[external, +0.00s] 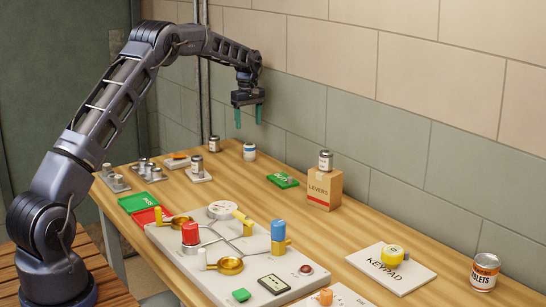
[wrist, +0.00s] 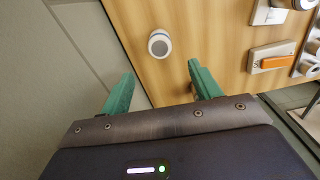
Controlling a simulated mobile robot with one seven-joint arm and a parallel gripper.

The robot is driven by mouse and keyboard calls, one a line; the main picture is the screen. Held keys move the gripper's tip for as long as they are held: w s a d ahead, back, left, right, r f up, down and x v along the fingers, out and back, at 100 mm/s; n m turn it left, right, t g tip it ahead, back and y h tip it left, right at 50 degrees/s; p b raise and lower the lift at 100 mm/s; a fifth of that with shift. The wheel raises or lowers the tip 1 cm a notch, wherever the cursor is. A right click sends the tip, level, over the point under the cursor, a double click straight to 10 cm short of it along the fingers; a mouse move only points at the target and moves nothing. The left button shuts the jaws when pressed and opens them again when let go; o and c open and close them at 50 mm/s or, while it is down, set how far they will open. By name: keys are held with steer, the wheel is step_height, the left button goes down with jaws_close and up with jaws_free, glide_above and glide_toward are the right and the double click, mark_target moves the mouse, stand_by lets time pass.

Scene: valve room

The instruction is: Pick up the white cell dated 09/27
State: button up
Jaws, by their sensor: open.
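Several small cylinders that look like cells stand about, and no date is readable on any of them. A white one with a blue band (external: 249,152) stands on the table near the wall. A cylinder seen from above in the wrist view (wrist: 160,43), with a grey top, appears to be the same one.
Racks of grey cells (external: 147,170) are at the left. A large white panel (external: 235,245) with knobs fills the front. The wall (external: 300,125) is close behind.

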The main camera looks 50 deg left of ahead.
mark_target(249, 144)
steer(key=f, duration=1)
steer(key=shift+d+f, duration=0.2)
steer(key=shift+d, duration=0.1)
steer(key=c, duration=1.1)
